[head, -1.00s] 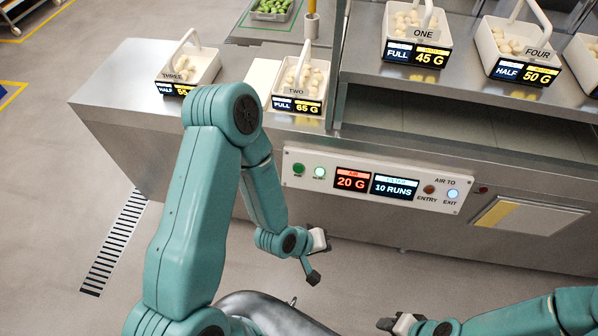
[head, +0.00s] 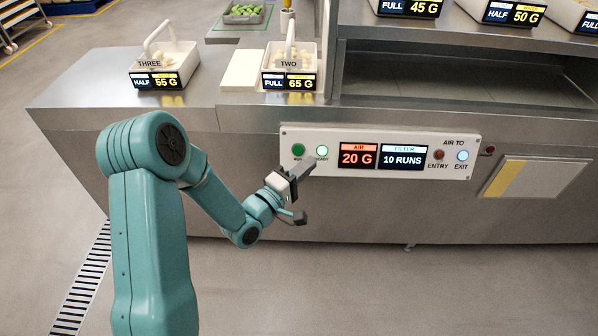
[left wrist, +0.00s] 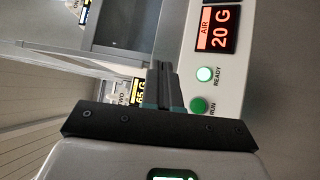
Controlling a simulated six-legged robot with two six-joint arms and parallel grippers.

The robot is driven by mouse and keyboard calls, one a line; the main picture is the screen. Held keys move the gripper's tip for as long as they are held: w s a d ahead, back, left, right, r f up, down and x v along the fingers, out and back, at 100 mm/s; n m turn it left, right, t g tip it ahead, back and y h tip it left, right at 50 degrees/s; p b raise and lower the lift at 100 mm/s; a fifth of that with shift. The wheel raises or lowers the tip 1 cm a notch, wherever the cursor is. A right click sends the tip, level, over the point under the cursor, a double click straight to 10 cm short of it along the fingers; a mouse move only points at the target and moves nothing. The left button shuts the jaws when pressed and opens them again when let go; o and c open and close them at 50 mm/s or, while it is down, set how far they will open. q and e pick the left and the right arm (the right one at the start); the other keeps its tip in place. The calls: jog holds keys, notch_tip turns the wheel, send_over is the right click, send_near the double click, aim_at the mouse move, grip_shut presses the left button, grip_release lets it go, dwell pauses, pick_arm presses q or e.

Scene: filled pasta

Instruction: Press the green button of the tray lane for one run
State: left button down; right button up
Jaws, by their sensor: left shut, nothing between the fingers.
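The green RUN button (head: 299,150) sits at the left end of the white control panel (head: 412,139) on the machine's front. The panel's displays read AIR 20 G and FILTER 10 RUNS. My left gripper (head: 309,165) is shut and empty, just below the button and lamp in the head view. In the left wrist view, the closed fingers (left wrist: 162,85) point up the picture, left of the RUN button (left wrist: 198,105) and READY lamp (left wrist: 205,75). Contact with the panel cannot be told. My right gripper is out of view.
Tray THREE (head: 184,58) and tray TWO (head: 306,57) stand on the steel counter above the panel. Open floor lies in front, with a drain grate (head: 82,285) at left.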

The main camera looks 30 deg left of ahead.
aim_at(298, 151)
pick_arm(q)
jog(key=shift+n+y, duration=0.3)
jog(key=shift+y, duration=0.4)
jog(key=shift+w+a+f+b, duration=1.3)
jog(key=shift+w+a+f, duration=0.45)
jog(key=shift+a+f, duration=0.15)
jog(key=shift+w+a+f+b, duration=1.3)
jog(key=shift+w+a+f, duration=0.45)
jog(key=shift+a, duration=0.2)
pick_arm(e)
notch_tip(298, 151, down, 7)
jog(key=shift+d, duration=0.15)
pick_arm(q)
jog(key=shift+w+a+f+b, duration=0.15)
jog(key=shift+b, duration=0.25)
jog(key=shift+w, duration=0.15)
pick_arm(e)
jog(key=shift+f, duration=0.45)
